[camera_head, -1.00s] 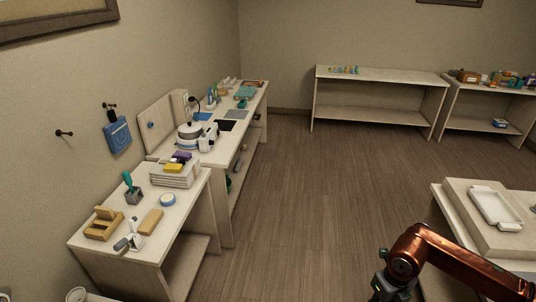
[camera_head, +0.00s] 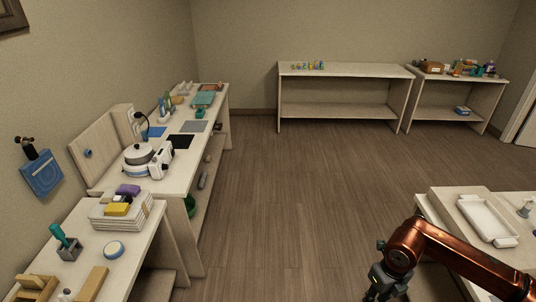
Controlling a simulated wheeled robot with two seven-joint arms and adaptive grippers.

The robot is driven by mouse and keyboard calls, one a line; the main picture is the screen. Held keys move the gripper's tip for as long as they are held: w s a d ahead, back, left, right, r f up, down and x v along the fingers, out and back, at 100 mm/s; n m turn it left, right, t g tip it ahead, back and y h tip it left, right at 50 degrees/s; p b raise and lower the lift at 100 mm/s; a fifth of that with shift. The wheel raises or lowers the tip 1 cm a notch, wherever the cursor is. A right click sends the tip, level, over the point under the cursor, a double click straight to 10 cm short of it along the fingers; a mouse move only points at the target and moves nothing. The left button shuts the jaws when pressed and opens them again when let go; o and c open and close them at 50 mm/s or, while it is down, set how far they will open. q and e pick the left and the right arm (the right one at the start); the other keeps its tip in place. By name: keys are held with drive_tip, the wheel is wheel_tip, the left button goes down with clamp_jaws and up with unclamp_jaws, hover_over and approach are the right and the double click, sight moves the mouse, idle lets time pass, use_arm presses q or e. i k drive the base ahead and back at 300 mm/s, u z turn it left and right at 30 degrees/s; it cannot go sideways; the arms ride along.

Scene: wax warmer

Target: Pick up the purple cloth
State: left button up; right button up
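A small purple folded item (camera_head: 128,190), which looks like the cloth, lies on top of a stack of white folded towels or trays (camera_head: 125,213) on the near left table. A yellow item (camera_head: 117,209) lies just in front of it on the same stack. My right gripper (camera_head: 374,294) is at the bottom edge, over the floor and far to the right of the purple item. Its fingertips are cut off or too dark to read. My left gripper is out of view.
The near left table (camera_head: 133,258) also holds a blue-white tape roll (camera_head: 114,250), a teal-handled tool in a block (camera_head: 66,243) and wooden pieces. A white warmer (camera_head: 139,157) stands on the counter behind. The floor (camera_head: 290,200) in the middle is clear. A table with a white tray (camera_head: 487,220) is at right.

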sight(124, 189)
drive_tip(key=i, duration=5.85)
drive_tip(key=u, duration=5.3)
drive_tip(key=i, duration=1.65)
